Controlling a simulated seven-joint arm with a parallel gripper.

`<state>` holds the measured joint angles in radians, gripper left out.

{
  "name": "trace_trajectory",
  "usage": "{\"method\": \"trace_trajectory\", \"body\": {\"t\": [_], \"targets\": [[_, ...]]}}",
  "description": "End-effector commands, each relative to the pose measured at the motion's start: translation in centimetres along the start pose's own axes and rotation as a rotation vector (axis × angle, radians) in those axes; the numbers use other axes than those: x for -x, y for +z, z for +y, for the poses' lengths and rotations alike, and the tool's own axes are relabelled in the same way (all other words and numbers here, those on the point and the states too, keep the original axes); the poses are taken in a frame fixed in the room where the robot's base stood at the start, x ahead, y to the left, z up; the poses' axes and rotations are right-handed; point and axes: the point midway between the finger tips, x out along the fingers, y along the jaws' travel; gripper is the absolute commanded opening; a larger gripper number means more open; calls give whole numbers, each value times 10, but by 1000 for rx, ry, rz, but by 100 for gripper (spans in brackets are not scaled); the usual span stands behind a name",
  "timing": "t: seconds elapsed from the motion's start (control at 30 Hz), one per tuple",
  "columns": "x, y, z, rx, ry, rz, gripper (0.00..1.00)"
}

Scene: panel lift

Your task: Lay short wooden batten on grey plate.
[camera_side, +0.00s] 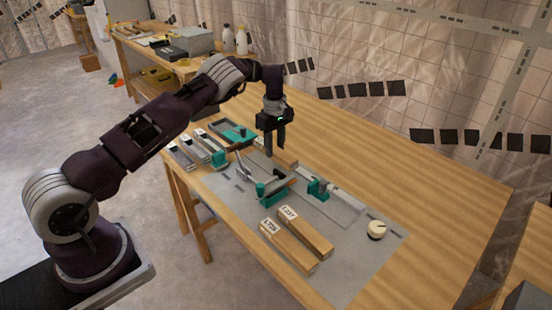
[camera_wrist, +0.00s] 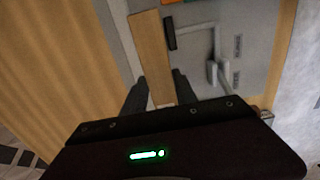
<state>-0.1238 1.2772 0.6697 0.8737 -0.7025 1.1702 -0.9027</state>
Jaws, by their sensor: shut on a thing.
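My gripper (camera_side: 275,154) points down over the middle of the bench. It is shut on a short wooden batten (camera_side: 288,159), partly hidden by the fingers in the side view. In the wrist view the batten (camera_wrist: 152,45) runs lengthwise away from between the two fingers (camera_wrist: 159,80). Whether it touches the surface below cannot be told. A flat grey plate (camera_side: 330,212) lies on the bench in front of the gripper, among green clamps; its edges are hard to separate from the grey mat.
Two labelled wooden blocks (camera_side: 298,244) lie at the front. A green-and-grey clamp (camera_side: 270,188) stands close below the gripper, another clamp (camera_side: 318,188) to its right. A round cream object (camera_side: 376,230) is at the right. The bench's far strip (camera_side: 400,180) is bare.

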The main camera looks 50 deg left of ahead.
Motion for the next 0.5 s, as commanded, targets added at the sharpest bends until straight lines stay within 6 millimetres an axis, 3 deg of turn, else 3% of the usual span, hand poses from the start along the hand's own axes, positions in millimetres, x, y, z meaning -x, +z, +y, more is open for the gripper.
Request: {"method": "trace_trajectory", "body": {"t": [0.2, 0.5], "targets": [[-35, 0, -1, 1, -2, 1, 0], [-38, 0, 0, 1, -1, 1, 0]]}}
